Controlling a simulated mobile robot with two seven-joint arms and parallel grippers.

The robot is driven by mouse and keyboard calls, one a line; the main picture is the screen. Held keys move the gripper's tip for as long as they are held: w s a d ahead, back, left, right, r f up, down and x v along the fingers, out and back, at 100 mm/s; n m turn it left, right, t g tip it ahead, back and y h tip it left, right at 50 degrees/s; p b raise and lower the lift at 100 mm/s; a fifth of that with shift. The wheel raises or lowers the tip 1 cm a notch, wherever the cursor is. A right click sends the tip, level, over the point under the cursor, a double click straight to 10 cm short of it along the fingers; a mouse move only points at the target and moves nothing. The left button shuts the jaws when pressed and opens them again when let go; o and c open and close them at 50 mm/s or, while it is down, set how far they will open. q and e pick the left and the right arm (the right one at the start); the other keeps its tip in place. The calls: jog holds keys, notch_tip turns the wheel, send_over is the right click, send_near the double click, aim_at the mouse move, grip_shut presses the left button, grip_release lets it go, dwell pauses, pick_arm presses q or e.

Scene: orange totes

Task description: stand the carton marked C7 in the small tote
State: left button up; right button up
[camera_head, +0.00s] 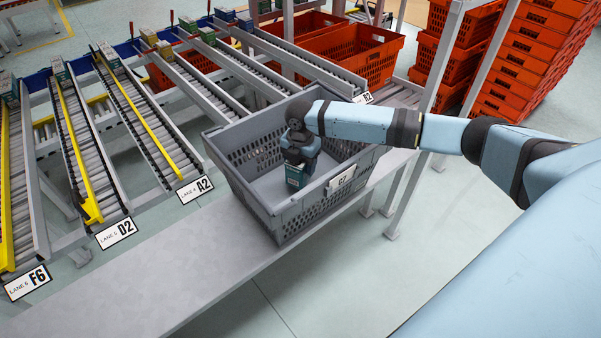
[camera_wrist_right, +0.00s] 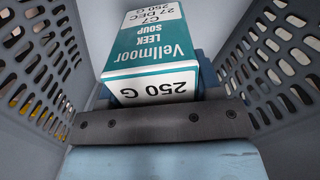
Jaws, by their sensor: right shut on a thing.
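The carton (camera_head: 295,177) is teal and white. In the right wrist view the carton (camera_wrist_right: 155,62) reads Vellmoor Leek Soup, 250 G, 27 DEC and C7. My right gripper (camera_head: 299,157) reaches down into the small grey tote (camera_head: 285,222) and is shut on the carton. The tote has slotted walls and a C7 label (camera_head: 341,179) on its front right side. The carton is inside the walls, near that labelled side, and looks roughly upright. I cannot tell whether its base touches the tote floor. My left gripper is not in view.
The tote stands on a grey bench (camera_head: 190,270). Sloping roller lanes (camera_head: 135,110) with yellow rails and several cartons run behind it at left. Orange totes (camera_head: 365,55) stand behind, and tall orange stacks (camera_head: 530,60) at right. A grey post (camera_head: 440,65) rises behind my right arm.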

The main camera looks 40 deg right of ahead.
jog(key=shift+f, duration=2.15)
jog(key=shift+f, duration=0.35)
jog(key=o, duration=1.1)
jog(key=shift+c, duration=0.2)
jog(key=shift+r, duration=0.15)
notch_tip(320, 180, up, 12)
jog(key=shift+r, duration=0.2)
